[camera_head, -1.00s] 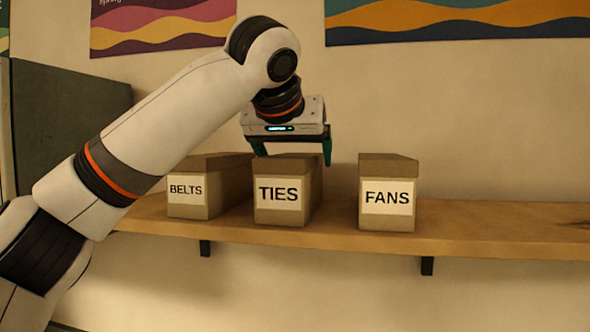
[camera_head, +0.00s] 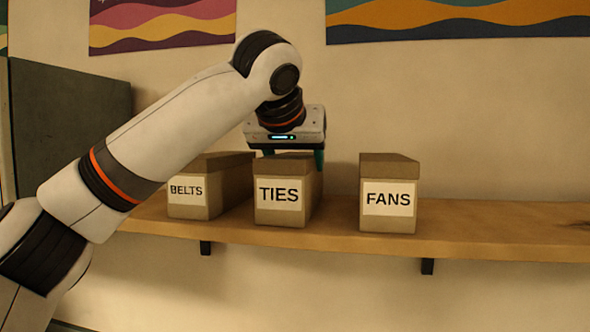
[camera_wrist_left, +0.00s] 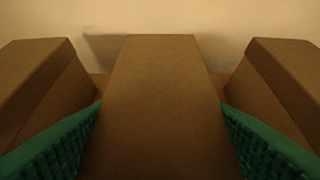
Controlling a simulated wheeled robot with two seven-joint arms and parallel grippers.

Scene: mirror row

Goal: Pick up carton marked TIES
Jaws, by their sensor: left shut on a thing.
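The carton marked TIES (camera_head: 279,207) is a brown box with a white label, upright on the wooden shelf (camera_head: 480,235) in the head view. It is the middle one of three cartons. My left gripper (camera_head: 289,160) is over it from above, shut on its upper part. In the left wrist view the TIES carton (camera_wrist_left: 160,100) fills the middle, with a green finger pad against each side. My left gripper (camera_wrist_left: 162,150) has its fingertips low and partly hidden. My right gripper is not in view.
The carton marked BELTS (camera_head: 188,198) stands close on the left. The carton marked FANS (camera_head: 388,200) stands on the right, with a gap between. The shelf is clear right of FANS. A dark grey panel (camera_head: 70,130) is at the left. The wall is behind.

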